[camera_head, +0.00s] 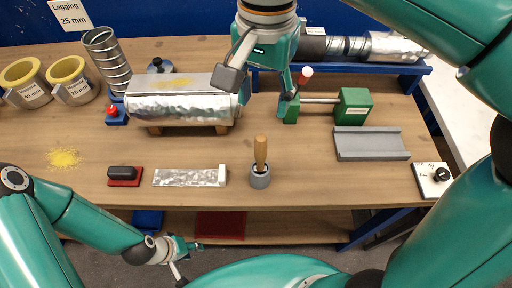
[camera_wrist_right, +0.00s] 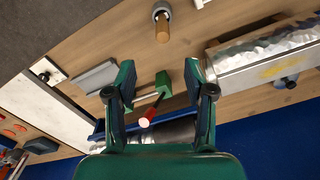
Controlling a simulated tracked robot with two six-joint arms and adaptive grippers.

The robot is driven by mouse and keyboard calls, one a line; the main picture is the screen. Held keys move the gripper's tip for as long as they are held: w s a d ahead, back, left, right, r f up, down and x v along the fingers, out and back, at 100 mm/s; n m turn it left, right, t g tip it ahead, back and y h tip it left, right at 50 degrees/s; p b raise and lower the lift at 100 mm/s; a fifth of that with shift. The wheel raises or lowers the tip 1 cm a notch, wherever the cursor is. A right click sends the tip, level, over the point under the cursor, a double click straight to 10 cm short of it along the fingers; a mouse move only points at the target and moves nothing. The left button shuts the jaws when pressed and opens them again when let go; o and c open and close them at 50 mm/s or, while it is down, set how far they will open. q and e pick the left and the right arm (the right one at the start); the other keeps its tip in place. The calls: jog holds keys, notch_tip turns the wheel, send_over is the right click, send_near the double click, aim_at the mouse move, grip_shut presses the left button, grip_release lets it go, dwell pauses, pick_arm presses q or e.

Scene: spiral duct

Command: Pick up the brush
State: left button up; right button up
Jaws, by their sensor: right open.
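The brush (camera_head: 261,150) stands upright in a small grey cup (camera_head: 260,179) near the front middle of the bench, its wooden handle up and its bristles hidden. In the right wrist view the brush handle (camera_wrist_right: 162,28) and the cup (camera_wrist_right: 161,11) show at the top, beyond the fingertips. My right gripper (camera_head: 262,94) is open and empty above the bench, behind the brush and apart from it. Its two spread fingers (camera_wrist_right: 160,82) frame the right wrist view. My left gripper (camera_head: 190,262) hangs low in front of the bench edge, its fingers apart and empty.
A foil-covered duct (camera_head: 180,106) on wooden supports lies left of my right gripper. A green clamp (camera_head: 354,106) with a red-tipped handle stands to its right. A foil strip (camera_head: 188,177) and a grey channel (camera_head: 370,144) flank the cup, with bare bench between.

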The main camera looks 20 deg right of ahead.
aim_at(261, 148)
jog(key=f, duration=0.7)
jog(key=f+b, duration=0.1)
jog(key=f, duration=0.2)
jog(key=shift+a+f, duration=0.25)
jog(key=shift+a, duration=0.05)
jog(key=shift+w+d+f+p, duration=0.15)
jog(key=shift+f+p, duration=0.05)
jog(key=shift+f, duration=1.1)
jog(key=shift+w+d+f+p, duration=0.15)
jog(key=shift+f, duration=1.15)
grip_shut()
